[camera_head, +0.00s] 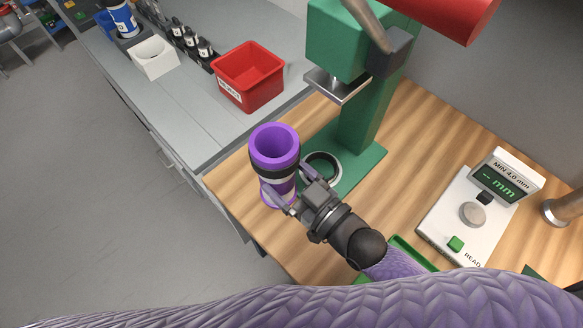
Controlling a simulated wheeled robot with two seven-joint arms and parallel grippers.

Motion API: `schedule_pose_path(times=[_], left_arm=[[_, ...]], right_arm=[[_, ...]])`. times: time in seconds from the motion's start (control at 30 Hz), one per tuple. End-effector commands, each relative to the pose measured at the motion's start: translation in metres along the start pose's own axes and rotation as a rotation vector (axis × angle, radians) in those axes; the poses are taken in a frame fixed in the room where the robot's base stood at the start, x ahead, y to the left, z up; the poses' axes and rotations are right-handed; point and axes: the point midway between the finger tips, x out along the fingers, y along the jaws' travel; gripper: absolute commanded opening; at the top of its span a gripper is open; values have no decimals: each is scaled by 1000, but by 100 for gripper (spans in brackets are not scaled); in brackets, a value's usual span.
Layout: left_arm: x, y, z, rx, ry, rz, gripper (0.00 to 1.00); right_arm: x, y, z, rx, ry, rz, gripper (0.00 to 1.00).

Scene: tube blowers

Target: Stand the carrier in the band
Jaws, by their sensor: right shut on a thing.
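The carrier (275,146) is a purple open-topped tube with a black band around it and a purple foot. It looks upright, with its open mouth towards the camera. My right gripper (283,198) is shut on the carrier's lower part; its fingers hide some of it. A round ring with a pale rim (337,162), which may be the band the task names, lies on the green press base (368,164). The carrier is left of this ring and apart from it. Whether its foot touches the wooden table cannot be told. My left gripper is not in view.
The green press (357,110) stands behind the ring, with a metal plate (337,87) overhead. A white gauge (455,222) reading "-- mm" is at right. A red bin (248,77) and white box (154,57) stand on the grey bench. The wooden table's (237,192) left edge is close.

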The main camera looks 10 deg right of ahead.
Motion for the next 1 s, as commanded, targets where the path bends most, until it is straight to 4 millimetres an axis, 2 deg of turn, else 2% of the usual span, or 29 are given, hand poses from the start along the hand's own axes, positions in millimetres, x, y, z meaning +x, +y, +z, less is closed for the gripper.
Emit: schedule_pose_path(times=[0.27, 0.33, 0.67, 1.0], left_arm=[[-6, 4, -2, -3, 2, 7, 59], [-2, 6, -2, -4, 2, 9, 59], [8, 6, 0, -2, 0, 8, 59], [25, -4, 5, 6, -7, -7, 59]], right_arm=[[-1, 0, -2, 0, 0, 4, 19], [-1, 7, 0, -4, 0, 3, 19], [-1, 53, 1, -4, 0, 3, 19], [-1, 101, 2, -5, 0, 4, 19]])
